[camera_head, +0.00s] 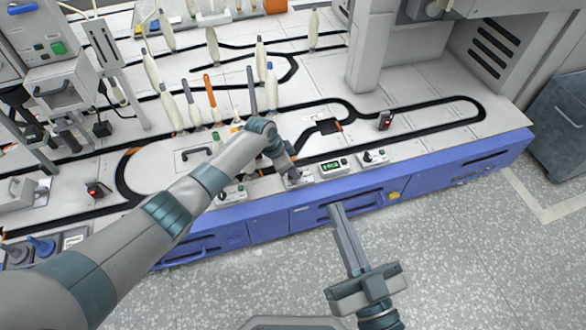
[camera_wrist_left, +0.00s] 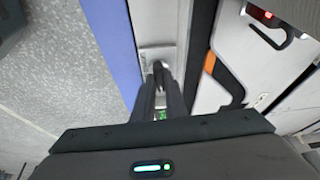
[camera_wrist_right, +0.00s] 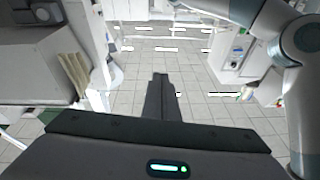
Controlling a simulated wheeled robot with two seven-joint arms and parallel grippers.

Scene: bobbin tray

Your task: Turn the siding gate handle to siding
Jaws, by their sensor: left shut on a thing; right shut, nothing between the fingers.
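My left gripper (camera_head: 293,176) reaches down to a small light plate (camera_head: 303,184) on the table's front ledge. In the left wrist view, my left fingers (camera_wrist_left: 161,88) are shut on a dark handle (camera_wrist_left: 160,68) at that plate (camera_wrist_left: 152,53). The fingers hide most of the handle, and I cannot read its setting. My right gripper (camera_head: 336,209) is shut and empty in front of the blue table front. Its closed fingers (camera_wrist_right: 160,80) point over bare floor in the right wrist view.
A green-lit display box (camera_head: 332,168) and a switch box (camera_head: 375,157) sit to the right on the ledge. A black track loop (camera_head: 430,108) crosses the tabletop, with an orange bar (camera_head: 338,126) beside a dark square. Several upright bobbins stand behind.

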